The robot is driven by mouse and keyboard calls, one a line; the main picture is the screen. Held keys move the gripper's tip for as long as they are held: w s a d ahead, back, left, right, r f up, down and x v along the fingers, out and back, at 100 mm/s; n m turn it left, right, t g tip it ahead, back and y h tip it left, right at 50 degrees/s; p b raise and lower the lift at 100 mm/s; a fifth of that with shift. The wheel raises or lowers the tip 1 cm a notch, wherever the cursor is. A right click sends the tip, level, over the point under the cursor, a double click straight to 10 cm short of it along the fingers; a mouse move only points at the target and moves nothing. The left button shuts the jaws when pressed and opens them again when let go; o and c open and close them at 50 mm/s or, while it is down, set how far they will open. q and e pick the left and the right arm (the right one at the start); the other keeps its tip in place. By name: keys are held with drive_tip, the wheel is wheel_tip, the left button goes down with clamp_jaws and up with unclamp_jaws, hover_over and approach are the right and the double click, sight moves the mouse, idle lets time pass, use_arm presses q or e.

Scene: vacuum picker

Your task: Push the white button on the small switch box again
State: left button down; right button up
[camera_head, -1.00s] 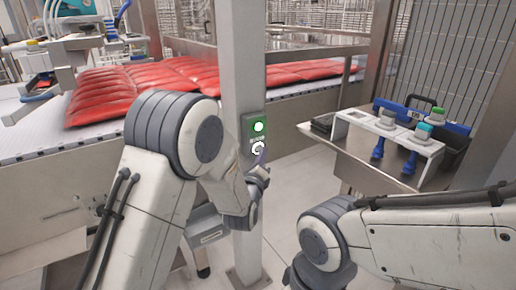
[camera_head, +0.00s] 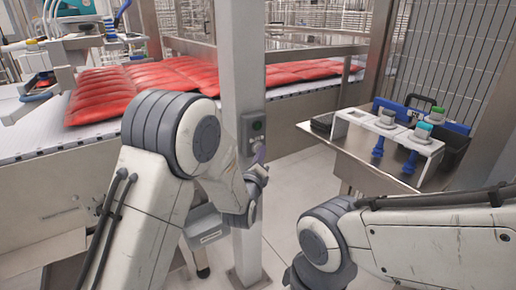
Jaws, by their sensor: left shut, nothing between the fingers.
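The small switch box (camera_head: 253,126) is mounted on the grey post in the middle. Its face is dark, with a dim round spot in its upper part. The white button on its lower part is not clearly visible; my left gripper is in front of that area. My left gripper (camera_head: 261,156) is shut and empty, with its tips close to the lower part of the box. I cannot tell whether they touch the button. My right arm comes in from the right, but its gripper is outside the view.
Red bags (camera_head: 105,98) lie on the conveyor (camera_head: 30,138) behind the post (camera_head: 232,60). A metal side table (camera_head: 350,155) at the right carries a white rack (camera_head: 400,138) with several suction tools. Bare floor shows between the post and the table.

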use_arm(q)
drive_tip(key=shift+s+d, duration=0.15)
drive_tip(key=shift+s+d, duration=0.55)
drive_tip(key=shift+s, duration=0.25)
drive_tip(key=shift+s+d, duration=0.6)
drive_tip(key=shift+s, duration=0.2)
drive_tip(key=shift+s+d, duration=0.55)
drive_tip(key=shift+s, duration=0.25)
